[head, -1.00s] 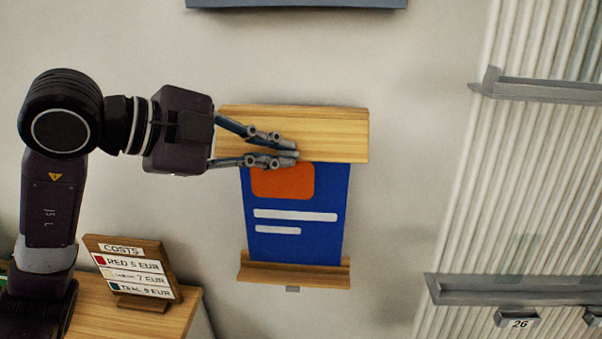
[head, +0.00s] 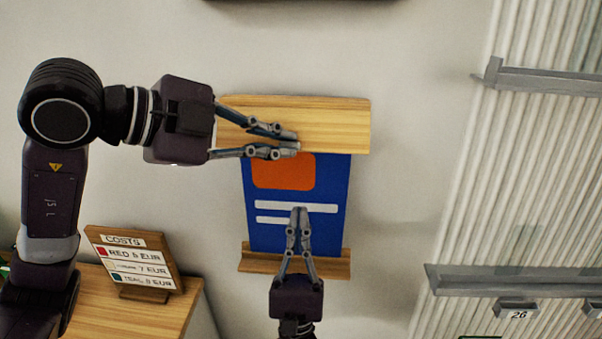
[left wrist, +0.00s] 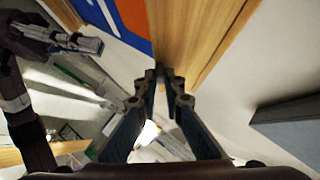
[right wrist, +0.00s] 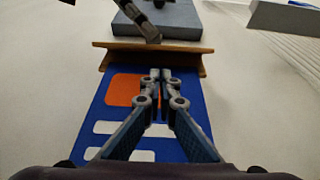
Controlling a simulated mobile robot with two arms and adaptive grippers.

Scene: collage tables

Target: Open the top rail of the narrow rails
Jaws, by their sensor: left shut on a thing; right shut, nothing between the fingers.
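The top rail (head: 335,125) is a pale wooden board on the wall. A blue poster (head: 325,180) with an orange block and white bars hangs below it, down to a thinner wooden bottom rail (head: 338,262). My left gripper (head: 296,141) is shut on the top rail's lower edge. The left wrist view shows its fingertips (left wrist: 162,74) at the wooden rail (left wrist: 205,35). My right gripper (head: 300,211) is shut and empty, pointing up in front of the poster. In the right wrist view, its fingertips (right wrist: 161,75) are below the top rail (right wrist: 190,58).
A costs sign (head: 135,265) stands on a wooden counter (head: 175,315) at the lower left. Grey shelf ledges (head: 510,281) stick out from the ribbed wall panel on the right. The wall between poster and panel is clear.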

